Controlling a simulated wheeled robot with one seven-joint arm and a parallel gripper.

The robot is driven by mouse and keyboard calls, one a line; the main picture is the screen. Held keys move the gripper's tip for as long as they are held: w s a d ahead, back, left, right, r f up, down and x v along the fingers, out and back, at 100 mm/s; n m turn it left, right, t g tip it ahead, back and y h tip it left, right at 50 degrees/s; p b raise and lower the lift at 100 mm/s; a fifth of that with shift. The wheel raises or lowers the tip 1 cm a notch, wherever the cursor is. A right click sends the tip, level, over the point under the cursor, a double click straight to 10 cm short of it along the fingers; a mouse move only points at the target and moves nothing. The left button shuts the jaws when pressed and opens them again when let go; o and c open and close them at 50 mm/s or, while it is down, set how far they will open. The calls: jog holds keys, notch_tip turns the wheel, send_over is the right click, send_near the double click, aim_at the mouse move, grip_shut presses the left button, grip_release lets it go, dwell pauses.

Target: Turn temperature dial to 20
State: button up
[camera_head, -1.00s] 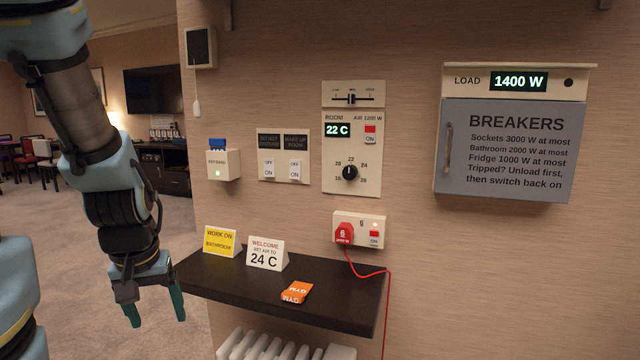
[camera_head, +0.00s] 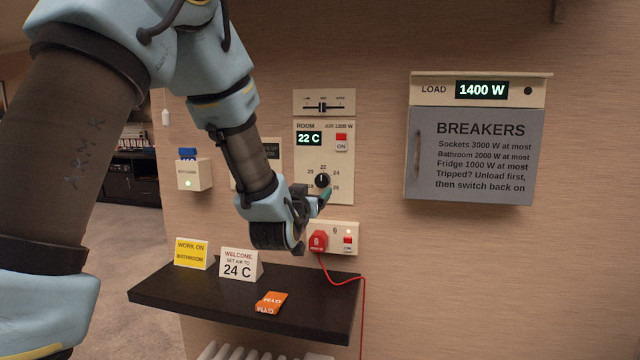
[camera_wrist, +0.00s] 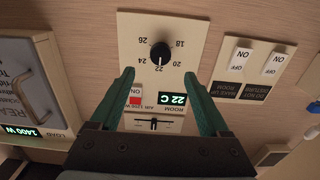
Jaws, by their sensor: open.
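The temperature dial is a round black knob (camera_head: 322,180) on a cream wall panel (camera_head: 345,128), with numbers around it. The display (camera_head: 309,139) above it reads 22 C. In the wrist view the scene is upside down, and the knob (camera_wrist: 160,54) has its white mark toward 22. My gripper (camera_wrist: 158,76) is open and empty, its green fingertips spread to either side and just short of the knob in that picture. In the head view my gripper (camera_head: 324,194) is at the dial's lower edge and hides part of the scale. Contact cannot be told.
A red switch (camera_head: 341,138) and a slider (camera_head: 323,107) share the panel area. Below are a socket box with a red plug (camera_head: 318,241) and a dark shelf (camera_head: 150,293) with a "24 C" card (camera_head: 238,266). The breaker box (camera_head: 472,160) is at right.

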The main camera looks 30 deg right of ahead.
aim_at(321, 183)
jog(key=p+x, duration=0.3)
jog(key=x, duration=0.6)
jog(key=shift+w, duration=0.15)
grip_shut()
dwell(0.4)
